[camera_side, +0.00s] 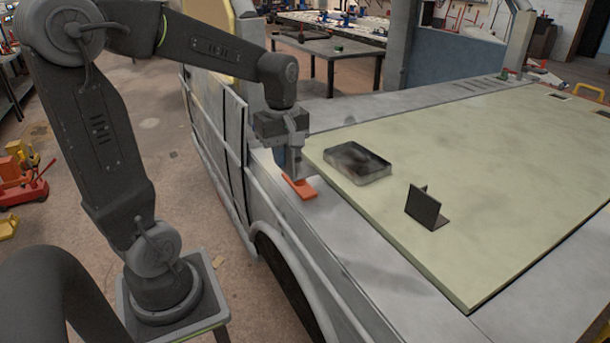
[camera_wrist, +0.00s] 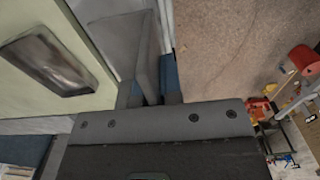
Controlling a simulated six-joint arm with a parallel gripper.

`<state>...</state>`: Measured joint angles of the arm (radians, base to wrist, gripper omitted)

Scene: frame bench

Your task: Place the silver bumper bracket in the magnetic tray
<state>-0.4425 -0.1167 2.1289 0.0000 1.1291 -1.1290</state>
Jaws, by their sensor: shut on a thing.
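My gripper (camera_side: 290,152) is over the grey body edge left of the magnetic tray. In the wrist view my gripper (camera_wrist: 152,94) is shut on an upright grey plate, which looks like the silver bumper bracket (camera_wrist: 148,62). The bracket (camera_side: 292,167) hangs below the fingers in the side view, partly hidden by them. I cannot tell whether it touches what lies below. The magnetic tray (camera_side: 338,170) is a shallow dark metal tray with a shiny rim, lying on the pale green panel. It also shows in the wrist view (camera_wrist: 35,42), left of the bracket.
A flat orange-red piece (camera_side: 302,188) lies on the grey edge just below my gripper. A dark L-shaped bracket (camera_side: 427,207) stands on the pale green panel (camera_side: 480,150), right of the tray. The panel is otherwise largely clear. The floor drops away left of the vehicle side.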

